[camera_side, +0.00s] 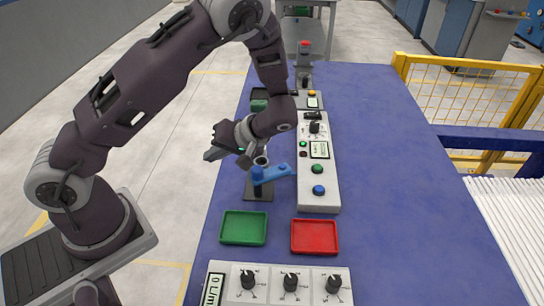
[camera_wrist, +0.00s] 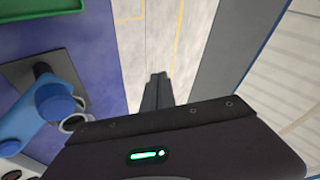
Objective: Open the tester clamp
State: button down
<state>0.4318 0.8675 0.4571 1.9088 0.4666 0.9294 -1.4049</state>
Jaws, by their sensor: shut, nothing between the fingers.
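The tester clamp shows as a blue post (camera_side: 262,176) with a flat blue arm (camera_side: 280,171), on a dark base plate (camera_side: 258,194) left of the white control panel. In the wrist view, the blue clamp (camera_wrist: 56,103) is at the left. A pale ring-shaped end (camera_wrist: 74,123) sits close beside the post; I cannot tell what it belongs to. My gripper (camera_side: 211,154) is just above and left of the clamp, apart from it. Its fingers (camera_wrist: 157,78) are together and empty, over the floor beyond the table's edge in the wrist view.
A green tray (camera_side: 244,240) and a red tray (camera_side: 315,251) lie in front of the clamp. The white panel (camera_side: 320,195) with buttons stands to its right. A knob panel (camera_side: 270,294) is at the front. The blue table (camera_side: 410,190) is clear on the right.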

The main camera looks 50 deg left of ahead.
aim_at(281, 167)
jog(key=w+d+r+n+t+h, duration=0.2)
jog(key=w+d+t+h, duration=0.1)
jog(key=w, duration=0.4)
jog(key=w+d+r+n+t+h, duration=0.2)
jog(key=w+d+r, duration=0.1)
jog(key=w, duration=0.4)
jog(key=x, duration=0.9)
jog(key=shift+s+f, duration=0.15)
jog(key=shift+s, duration=0.05)
jog(key=d, duration=0.3)
jog(key=shift+s+d+f, duration=0.1)
jog(key=shift+s+f, duration=0.05)
jog(key=shift+s, duration=0.2)
jog(key=shift+s+d, duration=0.1)
jog(key=shift+d, duration=0.25)
jog(key=shift+d+m, duration=0.25)
jog(key=shift+m, duration=0.35)
jog(key=shift+d+m+t, duration=0.55)
jog(key=shift+m+t, duration=0.05)
jog(key=shift+m, duration=0.4)
jog(key=shift+s+d+m+t+h, duration=0.1)
jog(key=shift+d+m+t+h, duration=0.25)
jog(key=shift+m, duration=0.45)
jog(key=shift+s+d+m+t+h, duration=0.15)
jog(key=shift+d+m, duration=0.35)
jog(key=shift+m, duration=0.3)
jog(key=shift+w, duration=0.1)
